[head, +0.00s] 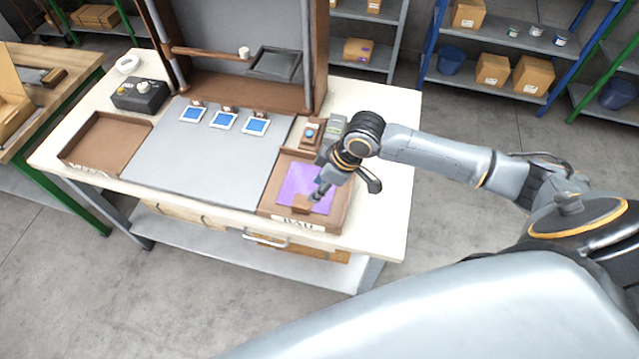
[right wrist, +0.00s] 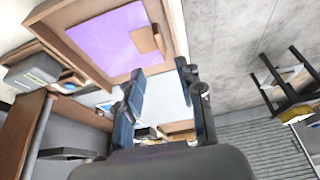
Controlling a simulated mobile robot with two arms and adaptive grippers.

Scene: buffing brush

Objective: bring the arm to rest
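My right arm reaches in from the right in the head view. Its right gripper (head: 321,190) is over the right-hand brown tray (head: 339,212) on the workbench. In the right wrist view the fingers of the right gripper (right wrist: 160,73) stand apart with nothing between them. A small brown block, perhaps the brush (head: 302,204), rests on the purple pad (head: 296,184) in that tray. The block (right wrist: 148,40) also shows in the right wrist view, beyond the fingertips and apart from them. My left gripper is not in view.
The bench also holds a grey mat (head: 200,158) with several blue-faced pieces along its back, an empty brown tray (head: 105,146) at the left and a black control box (head: 140,97). A brown-framed upright panel stands at the back. Shelves with boxes (head: 492,70) stand behind.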

